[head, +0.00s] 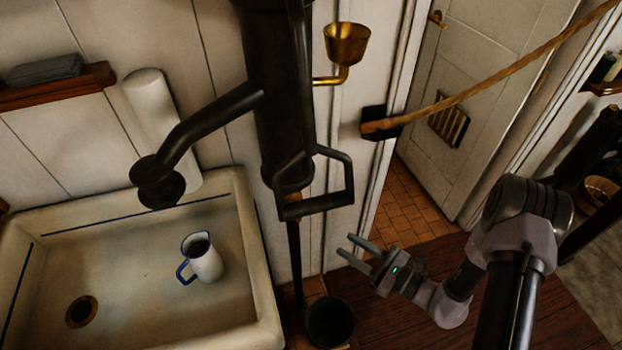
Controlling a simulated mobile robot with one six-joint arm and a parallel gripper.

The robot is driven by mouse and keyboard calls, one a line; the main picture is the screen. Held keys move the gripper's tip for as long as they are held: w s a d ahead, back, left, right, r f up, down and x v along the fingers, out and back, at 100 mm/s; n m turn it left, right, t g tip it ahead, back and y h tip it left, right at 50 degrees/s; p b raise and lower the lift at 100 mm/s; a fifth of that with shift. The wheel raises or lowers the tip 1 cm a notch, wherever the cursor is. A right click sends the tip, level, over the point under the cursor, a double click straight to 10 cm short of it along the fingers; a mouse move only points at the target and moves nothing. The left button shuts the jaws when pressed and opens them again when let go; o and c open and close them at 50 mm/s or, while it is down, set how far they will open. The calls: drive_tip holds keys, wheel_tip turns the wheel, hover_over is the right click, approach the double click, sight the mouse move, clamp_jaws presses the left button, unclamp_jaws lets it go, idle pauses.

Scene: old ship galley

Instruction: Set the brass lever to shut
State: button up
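A black pump (275,90) with a curved spout (205,125) stands against the wall at upper centre. A brass cup (347,42) on a bent brass arm sticks out from its right side. A small brass piece (293,197) shows behind the black looped handle (333,180) low on the pump. I cannot tell for sure which brass part is the lever, or its setting. My gripper (346,247) is open, its two fingers apart and empty. It points left, below and right of the looped handle, apart from it in the picture.
A white sink (130,250) with a blue-rimmed jug (202,258) is at left. A dark bucket (330,322) stands below the pump. A rope (490,85) crosses the doorway at right, before a pale door (480,90). Wooden floor shows under my arm.

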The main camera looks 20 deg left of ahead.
drive_tip(key=w+a+b, duration=0.1)
drive_tip(key=w+a, duration=0.2)
drive_tip(key=a, duration=0.4)
drive_tip(key=w+a+f+m+b, duration=0.1)
drive_tip(key=w+a, duration=0.3)
drive_tip(key=a, duration=0.4)
drive_tip(key=shift+a+f+t+b, duration=0.25)
drive_tip(key=shift+t+b, duration=0.15)
drive_tip(key=shift+w, duration=0.1)
drive_tip(key=shift+c, duration=0.4)
clamp_jaws()
